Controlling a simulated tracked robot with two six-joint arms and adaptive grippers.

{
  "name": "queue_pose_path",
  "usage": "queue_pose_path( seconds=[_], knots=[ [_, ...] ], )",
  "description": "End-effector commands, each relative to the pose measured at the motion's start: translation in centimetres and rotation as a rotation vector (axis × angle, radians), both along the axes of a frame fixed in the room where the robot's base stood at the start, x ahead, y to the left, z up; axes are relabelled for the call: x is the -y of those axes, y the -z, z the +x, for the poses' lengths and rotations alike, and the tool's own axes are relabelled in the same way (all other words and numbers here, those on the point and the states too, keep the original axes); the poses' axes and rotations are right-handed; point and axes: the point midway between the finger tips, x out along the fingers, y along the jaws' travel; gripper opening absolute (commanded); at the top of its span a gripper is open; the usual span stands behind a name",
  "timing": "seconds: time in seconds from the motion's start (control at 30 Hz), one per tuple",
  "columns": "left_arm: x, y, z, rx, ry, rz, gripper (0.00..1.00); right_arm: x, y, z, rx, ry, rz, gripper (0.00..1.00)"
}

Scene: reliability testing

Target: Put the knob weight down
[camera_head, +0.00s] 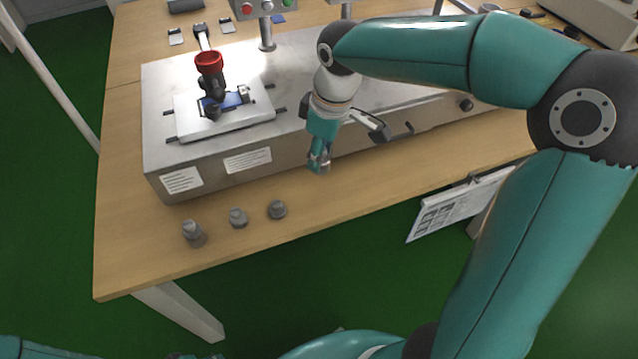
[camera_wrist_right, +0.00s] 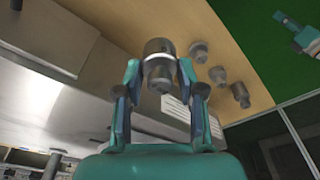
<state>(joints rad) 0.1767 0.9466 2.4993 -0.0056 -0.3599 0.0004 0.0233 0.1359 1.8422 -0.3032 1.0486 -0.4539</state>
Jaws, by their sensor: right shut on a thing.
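My right gripper (camera_head: 319,166) hangs over the wooden table, just in front of the steel test bench. It is shut on a grey knob weight (camera_wrist_right: 158,66), which sits between its two fingers in the right wrist view. In the head view the fingers mostly cover this weight. Three more grey knob weights, the left (camera_head: 194,233), middle (camera_head: 238,218) and right (camera_head: 277,209), stand in a row on the table to the left of my gripper.
The steel bench (camera_head: 215,167) rises behind the weights and carries a fixture with a red-topped black part (camera_head: 209,62). The wooden table (camera_head: 130,250) is bare around the row and along its front edge. A printed sheet (camera_head: 450,208) hangs at the front edge on the right.

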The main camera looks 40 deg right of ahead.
Motion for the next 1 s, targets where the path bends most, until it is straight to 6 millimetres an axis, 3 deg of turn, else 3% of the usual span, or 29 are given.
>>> queue_pose_path(
  seconds=[0.03, 0.13, 0.43, 0.63, 1.0],
  knots=[
    [0.0, 0.4, 0.0, 0.0, 0.0, 0.0, 0.4, 0.0, 1.5, -0.1, -0.004, 0.001, 0.0, 0.0],
    [0.0, 0.6, 0.0, 0.0, 0.0, 0.0, 0.4, 0.0, 3.6, 0.0, -0.002, 0.0, 0.0, 0.0],
    [0.0, 0.9, 0.0, 0.001, 0.0, 0.0, 0.4, -0.1, 6.1, 0.1, 0.0, -0.002, 0.0, 0.0],
    [0.0, 1.4, 0.0, 0.001, 0.0, 0.0, 0.4, -0.2, 9.0, 0.1, -0.001, -0.003, -0.001, 0.0],
    [0.0, 1.4, 0.0, 0.001, 0.0, 0.0, 0.4, -0.2, 9.7, 0.2, 0.003, -0.004, 0.0, 0.0]
  ],
)
